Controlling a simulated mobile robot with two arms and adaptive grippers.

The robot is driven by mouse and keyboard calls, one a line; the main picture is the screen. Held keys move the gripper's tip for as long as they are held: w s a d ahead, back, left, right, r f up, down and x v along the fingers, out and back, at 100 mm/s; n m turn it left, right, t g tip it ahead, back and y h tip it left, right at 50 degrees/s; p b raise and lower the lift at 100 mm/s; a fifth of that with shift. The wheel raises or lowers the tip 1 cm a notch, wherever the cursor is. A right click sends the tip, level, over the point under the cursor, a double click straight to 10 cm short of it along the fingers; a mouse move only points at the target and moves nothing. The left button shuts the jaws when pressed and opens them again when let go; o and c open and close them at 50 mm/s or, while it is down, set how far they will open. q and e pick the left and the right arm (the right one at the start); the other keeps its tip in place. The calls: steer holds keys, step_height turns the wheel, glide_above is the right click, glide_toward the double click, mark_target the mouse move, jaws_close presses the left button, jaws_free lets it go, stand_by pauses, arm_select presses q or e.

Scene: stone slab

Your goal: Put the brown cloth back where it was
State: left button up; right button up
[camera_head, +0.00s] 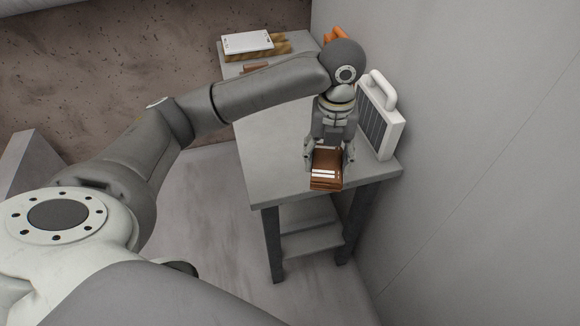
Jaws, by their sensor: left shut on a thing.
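The brown cloth (327,181) is a folded brown bundle with pale stripes, near the front edge of the grey table (270,178). My left gripper (327,160) points down from above and is shut on the cloth, with a finger on each side of it. I cannot tell whether the cloth touches the tabletop or is held a little above it. My right gripper is not in view.
A white device with a handle (394,134) stands at the table's right side by the wall. A white flat item (247,43) lies on a yellowish stack at the far end. A small brown item (255,68) lies nearby. The table's left front is clear.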

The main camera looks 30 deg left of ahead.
arm_select(q)
steer(key=p, duration=0.1)
glide_toward(290, 167)
steer(key=s+d+r, duration=0.1)
steer(key=d+r, duration=0.1)
steer(key=d, duration=0.2)
steer(key=a+f, duration=0.3)
steer(key=shift+w+f, duration=0.25)
steer(key=shift+w, duration=0.15)
steer(key=shift+w+a+f, duration=0.15)
steer(key=shift+a+f, duration=0.15)
steer(key=shift+f, duration=0.2)
steer(key=shift+a+f+p, duration=0.15)
steer(key=shift+f+p, duration=0.2)
steer(key=shift+f, duration=0.55)
steer(key=shift+a+f+p, duration=0.1)
steer(key=shift+f+p, duration=0.2)
steer(key=shift+f, duration=0.6)
steer(key=o, duration=0.9)
step_height(290, 167, up, 12)
steer(key=b, duration=0.1)
